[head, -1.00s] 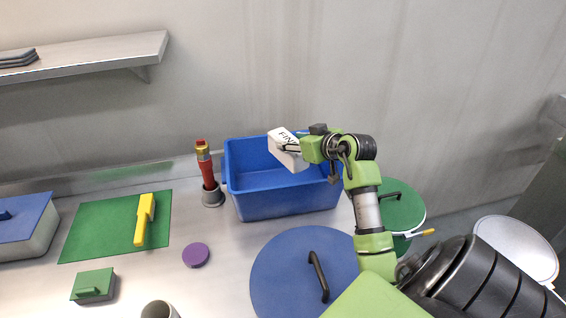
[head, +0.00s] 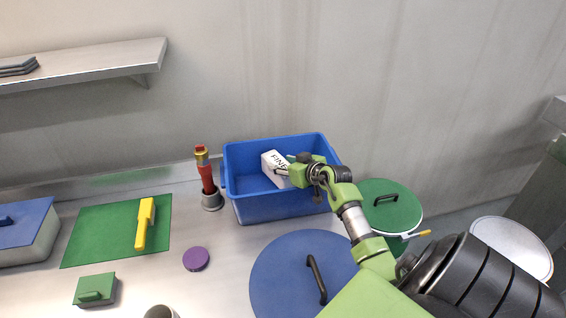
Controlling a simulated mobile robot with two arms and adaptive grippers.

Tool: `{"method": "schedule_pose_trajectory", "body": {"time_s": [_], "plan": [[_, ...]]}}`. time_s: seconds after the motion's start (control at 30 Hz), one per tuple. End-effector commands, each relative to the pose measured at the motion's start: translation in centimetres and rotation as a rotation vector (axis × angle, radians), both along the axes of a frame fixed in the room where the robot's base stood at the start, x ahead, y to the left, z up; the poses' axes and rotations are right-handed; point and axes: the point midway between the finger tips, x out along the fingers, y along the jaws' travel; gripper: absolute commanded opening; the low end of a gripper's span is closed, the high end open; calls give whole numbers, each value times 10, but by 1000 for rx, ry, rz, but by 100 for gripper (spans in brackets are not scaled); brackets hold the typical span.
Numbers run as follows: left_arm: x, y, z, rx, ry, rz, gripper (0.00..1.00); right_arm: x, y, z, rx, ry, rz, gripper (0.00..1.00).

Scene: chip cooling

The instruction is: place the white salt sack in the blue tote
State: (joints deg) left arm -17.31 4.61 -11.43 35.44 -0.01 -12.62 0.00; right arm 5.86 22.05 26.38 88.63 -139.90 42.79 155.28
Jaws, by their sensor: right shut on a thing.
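The white salt sack (head: 272,167), with dark lettering on it, is inside the opening of the blue tote (head: 262,208). My right gripper (head: 287,172) is shut on the sack's right side and reaches over the tote's right part. The sack is below the level of the tote's back rim. Whether it touches the tote's floor cannot be told. My left gripper is not in view.
A red bottle with a yellow top (head: 206,178) stands in a grey holder left of the tote. A large blue lid (head: 290,270) lies in front, and a green lid (head: 400,205) is at right. A green mat (head: 100,235) holds a yellow-handled tool (head: 145,222).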

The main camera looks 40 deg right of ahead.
Motion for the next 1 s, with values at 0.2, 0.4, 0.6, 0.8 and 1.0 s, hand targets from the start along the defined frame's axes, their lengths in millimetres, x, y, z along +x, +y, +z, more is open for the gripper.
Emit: {"method": "schedule_pose_trajectory", "body": {"time_s": [0.2,0.4,0.6,0.8,1.0], "plan": [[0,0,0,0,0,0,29,1,-1,3,-2,-7,0,7],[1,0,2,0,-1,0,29,1,0,-2,-1,-6,0,7],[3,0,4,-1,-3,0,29,0,1,-11,0,-1,0,7],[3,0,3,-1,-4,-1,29,-2,2,-19,1,12,4,59],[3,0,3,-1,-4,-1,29,-3,3,-22,2,17,6,59]]}}
